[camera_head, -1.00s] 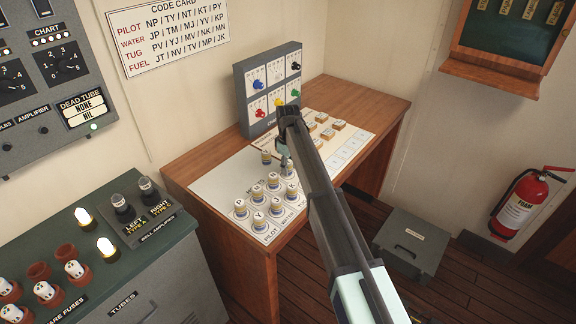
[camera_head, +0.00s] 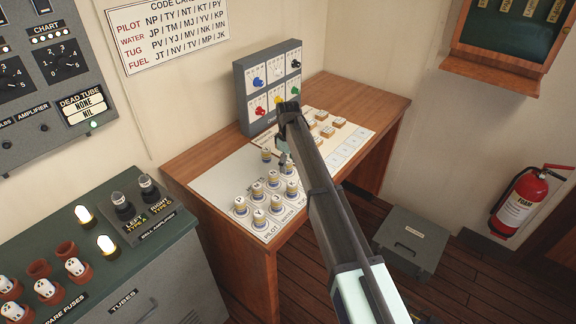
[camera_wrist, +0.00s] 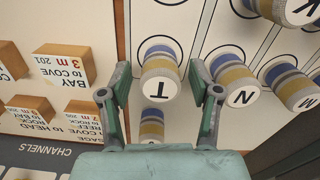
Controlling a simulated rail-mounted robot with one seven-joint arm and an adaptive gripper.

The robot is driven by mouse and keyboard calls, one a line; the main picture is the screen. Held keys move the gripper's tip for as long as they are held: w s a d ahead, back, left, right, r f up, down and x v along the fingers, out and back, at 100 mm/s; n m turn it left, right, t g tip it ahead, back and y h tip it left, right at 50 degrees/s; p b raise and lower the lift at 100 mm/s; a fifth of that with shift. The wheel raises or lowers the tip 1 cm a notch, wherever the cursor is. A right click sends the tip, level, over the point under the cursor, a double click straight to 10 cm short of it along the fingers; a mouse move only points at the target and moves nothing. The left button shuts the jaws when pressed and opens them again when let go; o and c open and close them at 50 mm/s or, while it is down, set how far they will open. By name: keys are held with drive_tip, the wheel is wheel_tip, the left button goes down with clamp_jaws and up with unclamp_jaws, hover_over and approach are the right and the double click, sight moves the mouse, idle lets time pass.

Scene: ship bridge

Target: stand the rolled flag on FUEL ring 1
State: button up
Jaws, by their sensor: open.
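A rolled flag with a blue and yellow band and a letter T on its white top (camera_wrist: 160,88) stands on a ringed spot in the wrist view. My gripper (camera_wrist: 159,75) is open, with one finger on each side of this flag; I cannot tell whether they touch it. In the head view my gripper (camera_head: 284,158) is over the flag sheet, mostly hidden by my arm. Another rolled flag (camera_wrist: 152,125) stands just beyond, partly between the fingers in the picture. The FUEL label and its ring 1 cannot be made out.
Rolled flags N (camera_wrist: 235,85) and M (camera_wrist: 291,87) stand close to the right finger. More flags (camera_head: 260,218) stand near the desk's front. Wooden blocks (camera_wrist: 67,68) lie to the left in the wrist view. A grey switch panel (camera_head: 268,88) stands behind.

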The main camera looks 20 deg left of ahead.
sight(288, 161)
wheel_tip(288, 161, up, 11)
drive_tip(key=b, duration=0.2)
drive_tip(key=shift+r+b, duration=0.15)
drive_tip(key=shift+b, duration=0.15)
